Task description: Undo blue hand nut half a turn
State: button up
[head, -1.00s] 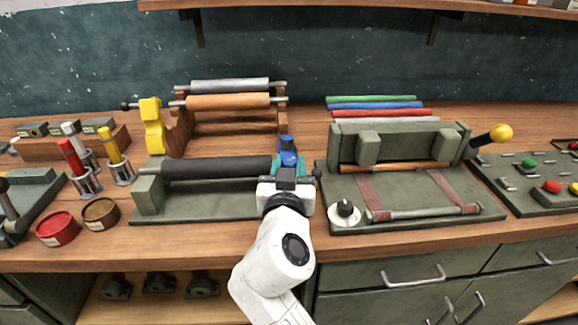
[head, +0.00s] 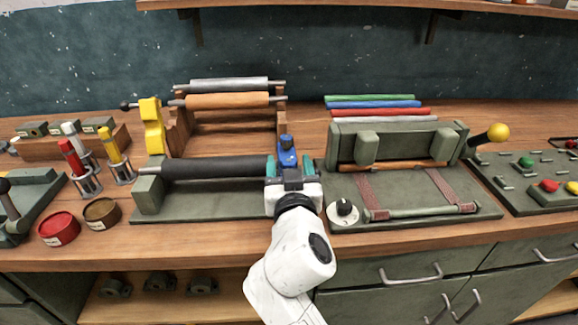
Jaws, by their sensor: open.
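The blue hand nut (head: 287,146) stands at the right end of the black roller (head: 215,167), which lies in a green stand (head: 150,192). My gripper (head: 289,166) is at that end of the roller, with its teal fingers spread to the left and right.
A rack with grey and orange rollers (head: 228,101) and a yellow piece (head: 151,125) stands behind. A green press (head: 395,145) with a yellow-knobbed lever (head: 497,133) is close on the right. Red (head: 59,229) and brown (head: 102,213) tins sit front left.

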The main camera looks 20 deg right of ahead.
jog(key=b+v, duration=0.1)
jog(key=v, duration=0.9)
jog(key=shift+s+a+b, duration=0.15)
jog(key=shift+s+b, duration=0.15)
jog(key=shift+s, duration=0.1)
jog(key=shift+r, duration=0.1)
